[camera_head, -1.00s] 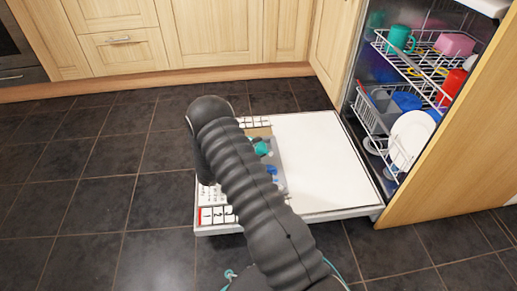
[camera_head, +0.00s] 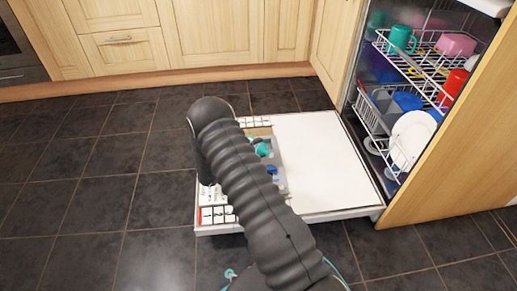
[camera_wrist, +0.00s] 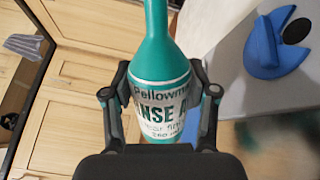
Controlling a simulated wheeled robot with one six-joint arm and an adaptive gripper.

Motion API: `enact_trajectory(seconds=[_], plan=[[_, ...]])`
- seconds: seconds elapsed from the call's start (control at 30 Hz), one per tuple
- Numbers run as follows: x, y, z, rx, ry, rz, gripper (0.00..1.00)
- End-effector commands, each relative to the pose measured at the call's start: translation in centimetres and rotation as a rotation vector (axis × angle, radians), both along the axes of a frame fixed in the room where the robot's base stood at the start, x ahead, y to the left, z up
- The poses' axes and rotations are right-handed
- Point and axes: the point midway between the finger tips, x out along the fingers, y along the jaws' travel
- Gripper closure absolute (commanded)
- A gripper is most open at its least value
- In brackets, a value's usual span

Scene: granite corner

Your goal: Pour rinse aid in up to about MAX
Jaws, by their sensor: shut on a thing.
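My gripper (camera_wrist: 160,72) is shut on a teal rinse aid bottle (camera_wrist: 160,68) with a white label, one finger on each side. Its narrow neck runs to the top edge of the wrist view, so its tip is out of sight. A blue round part with a notch (camera_wrist: 264,50) and a dark oval (camera_wrist: 297,30) lie on the grey panel to the right of the bottle. In the head view my arm hides the gripper. A teal piece (camera_head: 262,149), likely the bottle, and a blue piece (camera_head: 272,171) show beside the arm. Any MAX mark or liquid level cannot be made out.
The dishwasher door (camera_head: 322,165) lies open and flat, its right part bare. The upper rack (camera_head: 425,60) and lower rack (camera_head: 385,130) hold dishes inside the machine at right. Wooden cupboards (camera_head: 210,35) stand behind. Dark floor tiles (camera_head: 90,200) at left are clear.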

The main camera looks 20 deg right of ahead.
Motion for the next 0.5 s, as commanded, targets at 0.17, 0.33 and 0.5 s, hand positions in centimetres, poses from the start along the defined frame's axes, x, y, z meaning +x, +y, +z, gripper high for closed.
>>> enact_trajectory(seconds=[0.17,0.33,0.5], plan=[[0.1,0.03,-0.15,0.007,-0.032,0.0,0.9],[0.1,0.03,-0.18,0.008,-0.034,0.0,0.9],[0.2,0.05,-0.61,0.02,-0.083,0.0,0.9]])
